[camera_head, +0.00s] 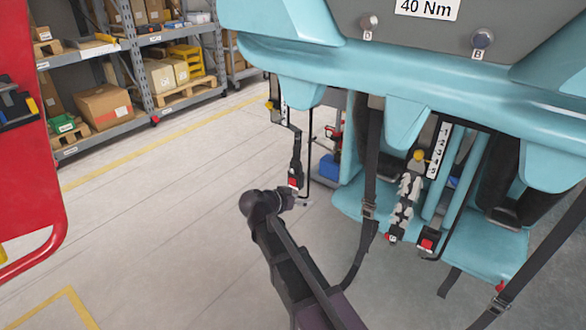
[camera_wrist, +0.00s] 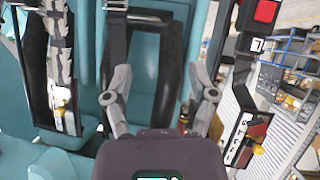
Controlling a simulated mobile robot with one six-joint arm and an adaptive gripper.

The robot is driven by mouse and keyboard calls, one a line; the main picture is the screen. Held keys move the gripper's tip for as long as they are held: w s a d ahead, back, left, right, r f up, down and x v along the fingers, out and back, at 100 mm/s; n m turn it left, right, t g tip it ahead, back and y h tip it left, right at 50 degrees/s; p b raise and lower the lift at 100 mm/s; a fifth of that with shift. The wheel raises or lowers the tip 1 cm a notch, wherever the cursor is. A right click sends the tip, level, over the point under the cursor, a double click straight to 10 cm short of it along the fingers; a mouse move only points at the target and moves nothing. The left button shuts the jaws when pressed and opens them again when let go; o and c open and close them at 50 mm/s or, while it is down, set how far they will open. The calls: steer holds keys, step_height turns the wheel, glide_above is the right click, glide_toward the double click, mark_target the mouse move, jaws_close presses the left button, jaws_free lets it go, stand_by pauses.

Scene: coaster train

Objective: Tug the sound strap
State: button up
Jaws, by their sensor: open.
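A smooth black strap (camera_head: 297,155) with a red-and-white end hangs from the left of the teal seat row in the head view. In the wrist view this strap (camera_wrist: 242,72) stands to the right of my gripper, outside the fingers. A second strap (camera_head: 405,200), with ragged grey patches, hangs further right; it also shows at the left of the wrist view (camera_wrist: 61,50). My gripper (camera_head: 290,200) is open, close to the smooth strap's lower end in the head view. In the wrist view its spread fingers (camera_wrist: 160,84) have no strap held between them.
Long black belts with buckles (camera_head: 370,150) hang close by on the right. The teal seats (camera_head: 485,250) stand behind them. A red cart (camera_head: 30,150) is at the left, and loaded shelves (camera_head: 120,60) stand at the back. The floor (camera_head: 160,200) between is clear.

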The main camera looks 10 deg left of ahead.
steer(key=s+d+r+g+p, duration=0.1)
steer(key=d+g+p, duration=0.1)
steer(key=d, duration=0.4)
steer(key=d+r+g+p, duration=0.2)
steer(key=d+p, duration=0.3)
steer(key=d, duration=0.1)
steer(key=shift+s+r+n, duration=0.25)
steer(key=shift+s+n, duration=0.05)
steer(key=shift+s, duration=0.05)
steer(key=shift+d, duration=0.15)
steer(key=s+d+f+n+g+y, duration=0.25)
steer(key=s+d, duration=0.45)
steer(key=d, duration=0.4)
steer(key=s+d+f+n+g+y, duration=0.1)
steer(key=s+d+f+g+y, duration=0.25)
steer(key=s+d, duration=0.5)
step_height(320, 180, up, 22)
steer(key=w+d+p, duration=0.1)
steer(key=w+p, duration=0.1)
steer(key=p, duration=2)
steer(key=shift+d+r+g+y, duration=0.15)
steer(key=shift+d+g+y, duration=0.15)
steer(key=shift+d+y, duration=0.1)
